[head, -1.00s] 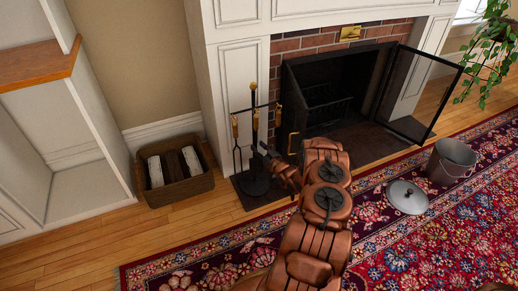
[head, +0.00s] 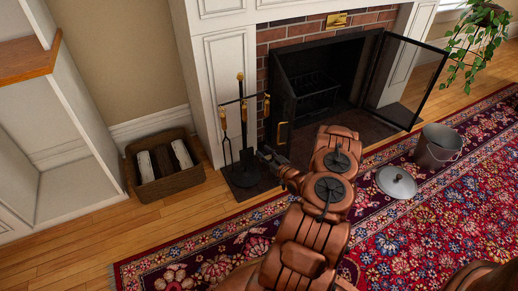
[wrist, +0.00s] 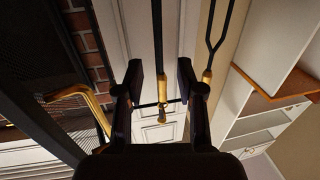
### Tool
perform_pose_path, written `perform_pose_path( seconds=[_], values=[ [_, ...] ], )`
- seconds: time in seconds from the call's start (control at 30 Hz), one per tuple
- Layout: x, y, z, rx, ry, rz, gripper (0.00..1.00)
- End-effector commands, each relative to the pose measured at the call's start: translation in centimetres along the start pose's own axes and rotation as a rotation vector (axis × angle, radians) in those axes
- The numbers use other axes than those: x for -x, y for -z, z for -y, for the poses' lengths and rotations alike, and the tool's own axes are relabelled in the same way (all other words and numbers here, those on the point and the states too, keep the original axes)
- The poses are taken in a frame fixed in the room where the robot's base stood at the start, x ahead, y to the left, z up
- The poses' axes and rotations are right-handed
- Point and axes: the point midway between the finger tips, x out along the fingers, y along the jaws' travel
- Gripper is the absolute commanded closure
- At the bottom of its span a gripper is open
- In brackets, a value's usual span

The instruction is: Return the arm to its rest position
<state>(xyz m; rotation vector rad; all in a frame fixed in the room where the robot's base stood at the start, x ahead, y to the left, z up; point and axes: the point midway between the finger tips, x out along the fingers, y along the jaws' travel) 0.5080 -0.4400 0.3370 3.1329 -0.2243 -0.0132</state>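My gripper (head: 264,153) is at the end of my copper-coloured arm, just right of the fireplace tool stand (head: 243,176) in the head view. In the wrist view my gripper (wrist: 160,82) shows two dark fingers spread apart, with clear gaps on both sides of a brass-handled tool (wrist: 162,95) seen between them. That tool appears to lie beyond the fingers, not gripped. A second tool with a forked end (wrist: 208,78) shows to the right of the fingers. My arm is stretched out toward the hearth.
The fireplace (head: 316,85) has an open glass or mesh door (head: 416,85) on its right. A brass door handle (wrist: 85,97) is near my gripper. A log basket (head: 165,182), a bucket (head: 438,147) and a round lid (head: 396,182) stand around. The patterned rug (head: 430,225) is mostly clear.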

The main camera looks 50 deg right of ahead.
Motion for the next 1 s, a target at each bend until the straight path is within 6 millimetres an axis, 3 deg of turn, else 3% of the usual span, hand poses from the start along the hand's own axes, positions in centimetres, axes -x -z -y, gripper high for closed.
perform_pose_path(
  seconds=[0.47,0.67,1.0],
  values=[
    [0.0,0.7,0.0,0.012,0.004,0.029,0.62],
    [-2.3,4.1,-0.1,0.08,0.015,0.165,0.62],
    [-5.5,11.8,0.2,0.203,-0.005,0.439,0.62]
  ],
)
